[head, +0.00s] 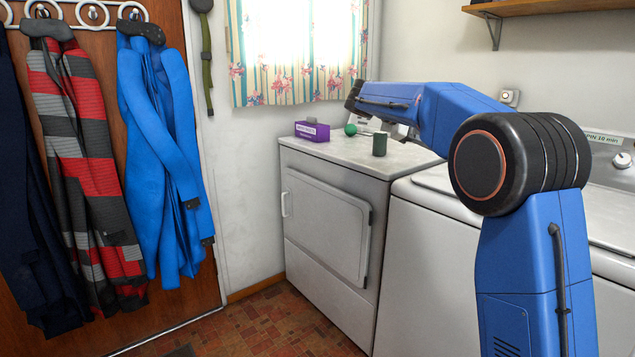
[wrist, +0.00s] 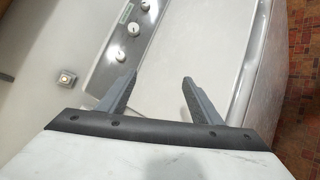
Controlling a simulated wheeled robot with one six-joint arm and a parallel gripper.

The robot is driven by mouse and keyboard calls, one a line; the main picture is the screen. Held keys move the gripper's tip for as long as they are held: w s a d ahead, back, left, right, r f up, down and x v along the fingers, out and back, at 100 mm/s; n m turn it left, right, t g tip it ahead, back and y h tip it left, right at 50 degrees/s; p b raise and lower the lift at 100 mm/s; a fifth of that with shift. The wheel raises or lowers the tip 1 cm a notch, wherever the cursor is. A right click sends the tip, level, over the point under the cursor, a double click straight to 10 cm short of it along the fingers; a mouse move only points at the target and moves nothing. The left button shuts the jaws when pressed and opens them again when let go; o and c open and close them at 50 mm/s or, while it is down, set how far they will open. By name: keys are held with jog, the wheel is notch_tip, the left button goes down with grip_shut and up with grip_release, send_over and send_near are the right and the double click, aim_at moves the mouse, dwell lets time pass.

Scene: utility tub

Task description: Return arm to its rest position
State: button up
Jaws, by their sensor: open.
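My gripper (wrist: 159,79) shows in the wrist view with its two grey fingers spread apart and nothing between them. It is above the white top of a machine with a knobbed control panel (wrist: 118,48).
A shelf (head: 540,7) is above right. Coats hang left; the floor (head: 270,325) looks clear.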

jog(key=s+d+f+m+t+y, duration=0.1)
jog(key=s+f+y, duration=0.3)
jog(key=s, duration=0.8)
jog(key=s+d+f+m+y, duration=0.1)
jog(key=s+f+y, duration=0.35)
jog(key=s, duration=0.85)
jog(key=s+a+f+m+t+y, duration=0.1)
jog(key=s+a+f, duration=0.3)
jog(key=s+f, duration=0.6)
jog(key=s+a+f+m+t+y, duration=0.2)
jog(key=s+a+f+m+y, duration=0.2)
jog(key=s+f, duration=0.7)
jog(key=s, duration=0.3)
jog(key=shift+a+f, duration=0.2)
jog(key=shift+f, duration=0.05)
